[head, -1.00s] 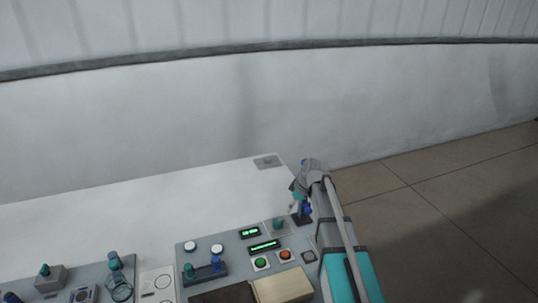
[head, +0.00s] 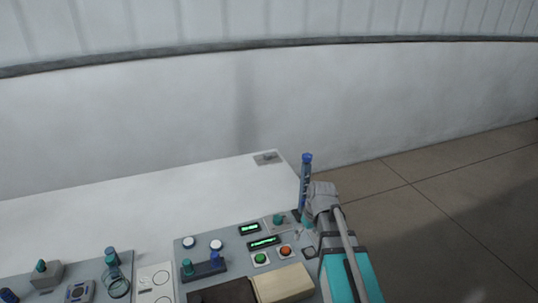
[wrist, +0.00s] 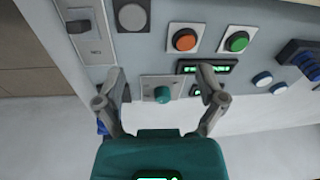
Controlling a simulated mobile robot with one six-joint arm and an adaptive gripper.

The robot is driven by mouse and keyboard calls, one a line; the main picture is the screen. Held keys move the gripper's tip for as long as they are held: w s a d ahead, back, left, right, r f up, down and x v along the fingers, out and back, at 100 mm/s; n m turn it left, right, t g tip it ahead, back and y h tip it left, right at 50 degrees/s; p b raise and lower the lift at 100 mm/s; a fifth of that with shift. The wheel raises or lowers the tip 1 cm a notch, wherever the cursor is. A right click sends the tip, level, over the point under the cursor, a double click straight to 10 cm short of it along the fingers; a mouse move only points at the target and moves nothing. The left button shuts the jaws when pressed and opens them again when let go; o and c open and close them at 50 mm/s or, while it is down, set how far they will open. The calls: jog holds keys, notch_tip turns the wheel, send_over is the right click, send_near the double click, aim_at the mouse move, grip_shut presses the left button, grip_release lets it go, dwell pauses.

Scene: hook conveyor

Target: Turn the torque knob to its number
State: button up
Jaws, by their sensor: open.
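The torque knob appears to be the small teal knob (wrist: 162,94) on a square grey plate in the wrist view. It also shows in the head view (head: 279,220), near the panel's right side. My gripper (wrist: 160,86) is open, with one finger on each side of the knob in the wrist view. The fingers look apart from the knob, though depth is hard to judge. Two green-lit displays sit beside the knob, a long one (head: 264,242) and a short one (head: 249,229). Their text is too small to read, and my right finger partly covers them in the wrist view.
An orange button (wrist: 185,40) and a green button (wrist: 237,42) sit close to the knob. A tall blue post (head: 305,180) stands at the panel's right edge, beside my arm. Blue and teal levers (head: 204,266) stand further left.

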jog(key=s+m, duration=0.1)
jog(key=s, duration=0.2)
jog(key=s+d+f+m+h+b, duration=0.1)
jog(key=s+m, duration=0.1)
jog(key=s, duration=0.1)
jog(key=s+d+f+m, duration=0.1)
jog(key=s+m, duration=0.1)
jog(key=shift+s+d+g+h+b, duration=0.25)
jog(key=shift+s+g+h+b, duration=0.05)
jog(key=shift+s+g, duration=0.1)
jog(key=w+a+r+n+t+y, duration=0.25)
jog(key=w+a+r+t, duration=0.3)
jog(key=w+a, duration=0.35)
jog(key=w+a+r+n+t+y, duration=0.25)
jog(key=w+a+r+t, duration=0.3)
jog(key=w, duration=0.65)
jog(key=w+r+m+t+h, duration=0.6)
jog(key=r+t, duration=0.3)
jog(key=r, duration=0.2)
jog(key=shift+r+m+h, duration=0.2)
jog(key=shift+m+h, duration=0.2)
jog(key=shift+h, duration=0.3)
jog(key=shift+d, duration=0.1)
jog(key=shift+s, duration=0.1)
